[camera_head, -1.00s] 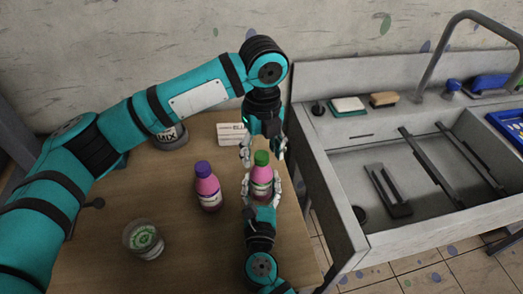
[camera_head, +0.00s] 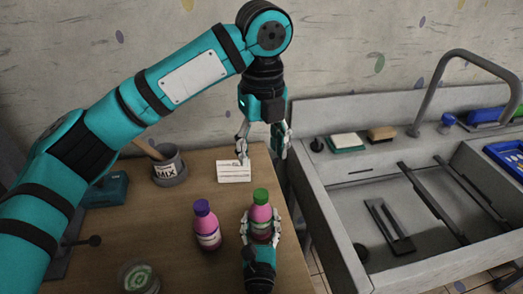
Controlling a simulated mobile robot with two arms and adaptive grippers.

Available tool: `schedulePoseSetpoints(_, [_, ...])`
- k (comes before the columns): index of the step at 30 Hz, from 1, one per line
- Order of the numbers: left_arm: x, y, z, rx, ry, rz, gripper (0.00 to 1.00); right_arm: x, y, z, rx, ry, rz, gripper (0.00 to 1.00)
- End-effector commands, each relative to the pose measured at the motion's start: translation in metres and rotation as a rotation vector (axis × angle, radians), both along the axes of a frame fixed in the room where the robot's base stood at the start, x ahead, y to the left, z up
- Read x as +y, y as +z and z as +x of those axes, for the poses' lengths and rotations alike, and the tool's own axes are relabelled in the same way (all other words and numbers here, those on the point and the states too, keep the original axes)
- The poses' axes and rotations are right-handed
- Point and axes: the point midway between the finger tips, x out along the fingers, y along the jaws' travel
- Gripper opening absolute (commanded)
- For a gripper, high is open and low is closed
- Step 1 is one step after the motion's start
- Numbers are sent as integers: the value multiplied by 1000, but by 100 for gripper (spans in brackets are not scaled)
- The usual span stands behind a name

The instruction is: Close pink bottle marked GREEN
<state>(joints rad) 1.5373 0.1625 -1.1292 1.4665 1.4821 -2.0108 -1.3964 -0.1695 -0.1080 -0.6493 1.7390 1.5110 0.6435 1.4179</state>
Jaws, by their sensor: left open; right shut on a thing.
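A pink bottle with a green cap (camera_head: 261,213) stands upright on the wooden table. The green cap (camera_head: 261,196) sits on its top. My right gripper (camera_head: 261,235) is shut around the bottle's body from the near side and partly hides its label. My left gripper (camera_head: 263,150) is open and empty, pointing down, above and beyond the green cap and apart from it.
A pink bottle with a purple cap (camera_head: 206,226) stands just left. A glass (camera_head: 138,277) is at the near left. A MIX pot (camera_head: 169,170) and a white card (camera_head: 234,171) are farther back. The grey sink (camera_head: 375,200) is at the right.

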Motion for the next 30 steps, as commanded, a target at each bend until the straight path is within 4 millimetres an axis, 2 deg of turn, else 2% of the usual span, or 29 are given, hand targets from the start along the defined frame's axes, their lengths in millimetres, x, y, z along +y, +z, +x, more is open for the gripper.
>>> schedulePoseSetpoints(1, [0,0,0,0,0,0,57,0,-1,0,2,1,1,0])
schedulePoseSetpoints(2, [0,0,0,0,0,0,57,0,-1,0,2,1,1,54])
schedulePoseSetpoints(7, [0,0,0,0,0,0,57,0,0,0,1,1,1,76])
schedulePoseSetpoints(15, [0,-1,0,0,0,0,57,0,0,-1,1,0,0,77])
schedulePoseSetpoints(19, [0,-1,0,0,0,0,57,0,-1,-9,2,1,0,77])
schedulePoseSetpoints(23, [0,-1,0,0,0,0,57,1,-2,-32,5,2,0,77])
schedulePoseSetpoints(30, [0,-1,0,0,0,0,57,2,-2,-84,5,2,-1,77])
